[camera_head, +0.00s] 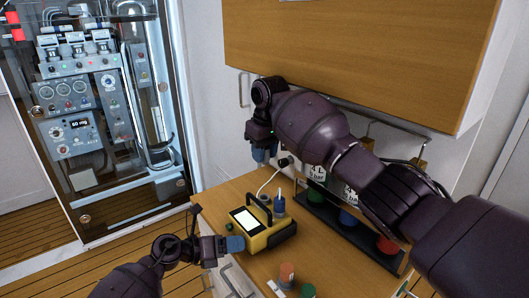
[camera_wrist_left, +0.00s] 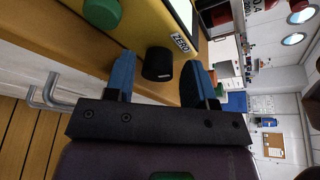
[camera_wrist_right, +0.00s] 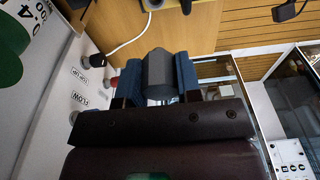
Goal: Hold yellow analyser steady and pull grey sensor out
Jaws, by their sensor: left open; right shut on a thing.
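The yellow analyser (camera_head: 284,236), with a lit screen and black handle, stands on the wooden counter. My left gripper (camera_head: 236,243) is open at its left side. In the left wrist view the analyser (camera_wrist_left: 205,30) fills the top, with a black knob (camera_wrist_left: 158,64) by the ZERO label between my open fingers (camera_wrist_left: 158,80); I cannot tell whether the fingers touch it. My right gripper (camera_head: 262,155) is above and behind the analyser. In the right wrist view it is shut on a grey block-like piece (camera_wrist_right: 158,70), apparently the grey sensor. The sensor's far end is unclear.
A white cable (camera_head: 267,181) runs from the analyser towards a dark plug (camera_head: 285,161) by the wall. A dark rack (camera_head: 347,237) with coloured containers lies right of the analyser. Orange (camera_head: 287,272) and green (camera_head: 307,290) caps stand at the front. A wooden cabinet (camera_head: 370,50) overhangs my right arm.

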